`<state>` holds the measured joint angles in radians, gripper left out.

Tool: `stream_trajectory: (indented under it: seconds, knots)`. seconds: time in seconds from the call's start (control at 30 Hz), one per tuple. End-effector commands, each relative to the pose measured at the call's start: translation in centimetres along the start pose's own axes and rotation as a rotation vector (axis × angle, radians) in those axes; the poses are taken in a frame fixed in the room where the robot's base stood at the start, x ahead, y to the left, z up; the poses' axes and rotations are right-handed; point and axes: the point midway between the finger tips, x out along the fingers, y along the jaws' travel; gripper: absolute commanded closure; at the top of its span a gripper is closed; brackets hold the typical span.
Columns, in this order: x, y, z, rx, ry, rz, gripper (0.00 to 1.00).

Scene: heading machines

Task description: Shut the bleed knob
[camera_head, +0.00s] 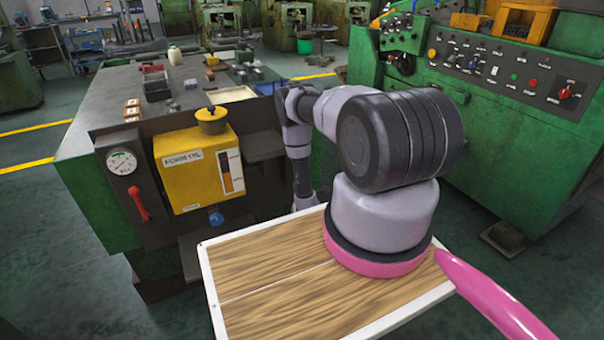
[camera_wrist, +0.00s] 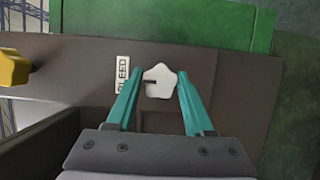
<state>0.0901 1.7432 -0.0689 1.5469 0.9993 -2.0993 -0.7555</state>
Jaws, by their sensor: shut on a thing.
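The bleed knob (camera_wrist: 162,86) is a white, lobed knob on a dark brown panel in the wrist view. It has a short dark mark on its face that points to the left of the picture. The BLEED label (camera_wrist: 123,74) stands beside it on the left, with its letters turned sideways. My gripper (camera_wrist: 160,76) has its two teal fingers on either side of the knob and is shut on it. In the head view my arm hides the knob and the gripper.
A green machine bench (camera_head: 95,190) carries a yellow oil tank (camera_head: 195,175), a pressure gauge (camera_head: 122,161) and a red lever (camera_head: 139,204). A green control cabinet (camera_head: 500,120) stands at the right. A yellow part (camera_wrist: 13,68) shows at the wrist view's left edge.

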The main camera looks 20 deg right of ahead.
Motion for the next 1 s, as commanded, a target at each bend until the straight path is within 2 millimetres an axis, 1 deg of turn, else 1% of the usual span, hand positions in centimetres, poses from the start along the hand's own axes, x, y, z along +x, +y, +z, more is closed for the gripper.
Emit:
stream_trajectory:
  seconds: [0.4, 0.43, 0.5, 0.83, 0.93, 1.0]
  knots:
    - [-0.1, -0.1, 0.0, -0.007, 0.001, 0.001, 1.00]
    - [-0.1, -0.1, 0.0, -0.007, 0.001, 0.001, 0.40]
    - [-0.1, -0.1, 0.0, -0.007, 0.001, 0.001, 0.17]
    - [-0.2, 0.0, 0.0, -0.006, 0.001, 0.001, 0.17]
    - [-1.0, -0.1, 0.0, -0.006, -0.001, -0.001, 0.17]
    - [-2.0, -0.1, 0.0, -0.006, 0.000, -0.001, 0.17]
